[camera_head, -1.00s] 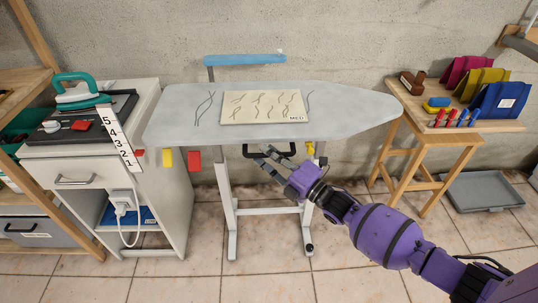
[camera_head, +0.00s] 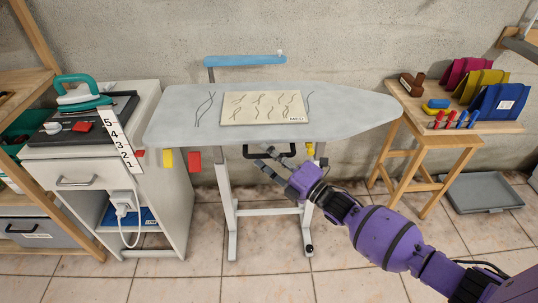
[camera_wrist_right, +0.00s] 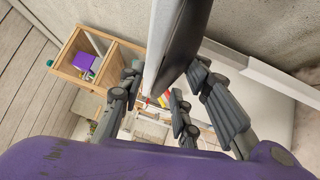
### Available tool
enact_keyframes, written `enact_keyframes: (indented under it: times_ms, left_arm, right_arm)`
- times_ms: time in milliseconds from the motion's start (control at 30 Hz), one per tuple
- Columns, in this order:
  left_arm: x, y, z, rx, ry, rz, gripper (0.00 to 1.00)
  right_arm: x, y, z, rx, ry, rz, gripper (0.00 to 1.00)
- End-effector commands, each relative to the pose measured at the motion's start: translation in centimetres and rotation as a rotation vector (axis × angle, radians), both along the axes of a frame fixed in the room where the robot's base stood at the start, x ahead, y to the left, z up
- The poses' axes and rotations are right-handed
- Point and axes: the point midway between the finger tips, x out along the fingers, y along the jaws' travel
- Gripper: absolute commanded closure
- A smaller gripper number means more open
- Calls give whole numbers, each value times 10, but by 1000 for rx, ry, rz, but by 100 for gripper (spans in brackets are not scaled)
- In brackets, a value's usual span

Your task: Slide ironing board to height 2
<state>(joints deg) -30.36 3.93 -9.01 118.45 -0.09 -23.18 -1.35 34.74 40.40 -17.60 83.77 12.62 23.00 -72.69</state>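The grey ironing board (camera_head: 345,118) stands level on white legs, with a cloth (camera_head: 262,108) on top. A black handle (camera_head: 270,152) hangs under its front edge, with a small yellow part (camera_head: 309,149) to its right. A scale (camera_head: 118,142) numbered 1 to 5 stands at the board's left end. A small red marker (camera_head: 140,153) is beside its low numbers; I cannot tell the exact reading. My right gripper (camera_head: 268,162) is open, just below and in front of the handle, apparently empty. Its spread fingers (camera_wrist_right: 152,98) also show in the right wrist view. My left gripper is not in view.
A white cabinet (camera_head: 172,165) with an iron (camera_head: 80,92) stands close at left. A yellow tag (camera_head: 167,158) and a red tag (camera_head: 194,161) hang at the board's front left. A wooden table (camera_head: 430,125) stands at right. The floor below the board is clear.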

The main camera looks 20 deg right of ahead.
Motion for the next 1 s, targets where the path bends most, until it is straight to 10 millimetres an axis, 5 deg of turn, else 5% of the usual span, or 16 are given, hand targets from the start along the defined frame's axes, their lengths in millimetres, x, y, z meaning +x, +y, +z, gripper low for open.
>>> enact_keyframes:
  times_ms: [600, 1000]
  left_arm:
    - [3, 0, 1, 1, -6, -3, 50]
    - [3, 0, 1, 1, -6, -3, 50]
  right_arm:
    - [-93, -53, -15, 0, 1, -1, 69]
    - [-102, -58, -15, 0, -1, 0, 69]
